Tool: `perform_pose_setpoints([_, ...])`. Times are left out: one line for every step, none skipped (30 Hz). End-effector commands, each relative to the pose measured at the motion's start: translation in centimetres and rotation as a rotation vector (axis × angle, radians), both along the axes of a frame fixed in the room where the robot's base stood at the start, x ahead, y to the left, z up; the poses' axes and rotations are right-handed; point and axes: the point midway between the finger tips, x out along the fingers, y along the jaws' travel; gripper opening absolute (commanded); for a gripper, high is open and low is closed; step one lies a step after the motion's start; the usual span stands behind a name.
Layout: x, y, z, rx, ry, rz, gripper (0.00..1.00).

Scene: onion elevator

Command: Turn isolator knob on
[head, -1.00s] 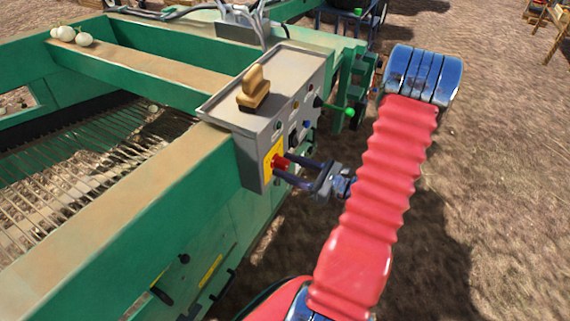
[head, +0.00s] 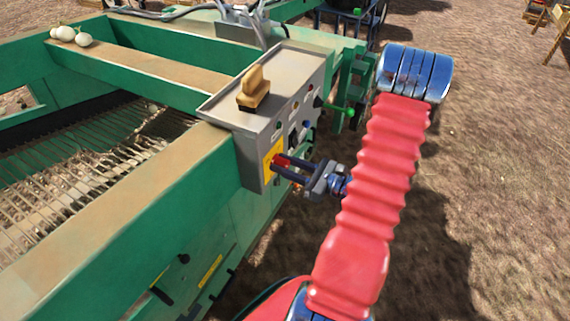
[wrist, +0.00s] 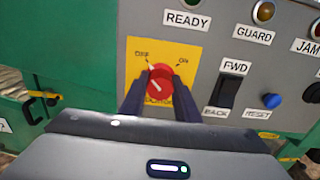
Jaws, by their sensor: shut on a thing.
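The red isolator knob (wrist: 159,84) sits on a yellow plate (wrist: 178,54) on the grey control box. Its white pointer line slants to the upper left, towards the left label, which is hard to read; the "On" label is at the upper right. My gripper (wrist: 159,90) is shut on the knob, with one dark finger on each side. In the head view my gripper (head: 286,168) reaches the red knob (head: 281,160) from the right, at the box's lower front corner. The fingers partly hide the knob and the label below it.
The control box (head: 265,120) carries a wooden-handled brush (head: 254,90) on top. Beside the knob are a black FWD/BACK rocker switch (wrist: 226,93) and a blue reset button (wrist: 271,100). Onions (head: 84,40) lie on the green frame. Open ground lies to the right.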

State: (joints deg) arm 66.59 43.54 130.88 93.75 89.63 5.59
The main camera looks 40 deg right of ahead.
Motion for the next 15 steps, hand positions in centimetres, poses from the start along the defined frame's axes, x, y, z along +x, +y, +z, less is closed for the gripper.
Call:
perform_pose_setpoints([0.00,-0.04,0.01,-0.001,0.000,-0.001,0.11])
perform_pose_setpoints([0.00,-0.04,0.01,-0.001,0.000,-0.001,0.09])
perform_pose_setpoints([0.01,-0.05,0.01,-0.001,0.000,-0.001,0.06])
perform_pose_setpoints([0.01,-0.45,0.01,-0.002,-0.001,-0.002,0.06])
perform_pose_setpoints([0.01,-0.35,0.01,-0.001,0.000,-0.002,0.07])
perform_pose_setpoints([0.01,-0.28,0.01,0.000,0.000,-0.003,0.06])
perform_pose_setpoints([0.00,-0.27,0.02,0.001,0.000,-0.003,0.06])
perform_pose_setpoints([0.00,-0.24,0.02,0.003,0.001,-0.003,0.06])
perform_pose_setpoints([0.00,-0.23,0.02,0.006,0.002,-0.004,0.06])
perform_pose_setpoints([0.00,-0.22,0.02,0.008,0.003,-0.004,0.06])
perform_pose_setpoints([0.00,-0.22,0.02,0.013,0.005,-0.004,0.06])
perform_pose_setpoints([0.00,-0.21,0.02,0.021,0.007,-0.004,0.06])
perform_pose_setpoints([0.00,-0.21,0.02,0.027,0.010,-0.004,0.06])
perform_pose_setpoints([0.00,-0.21,0.02,0.036,0.013,-0.004,0.06])
perform_pose_setpoints([0.00,-0.21,0.02,0.048,0.017,-0.004,0.06])
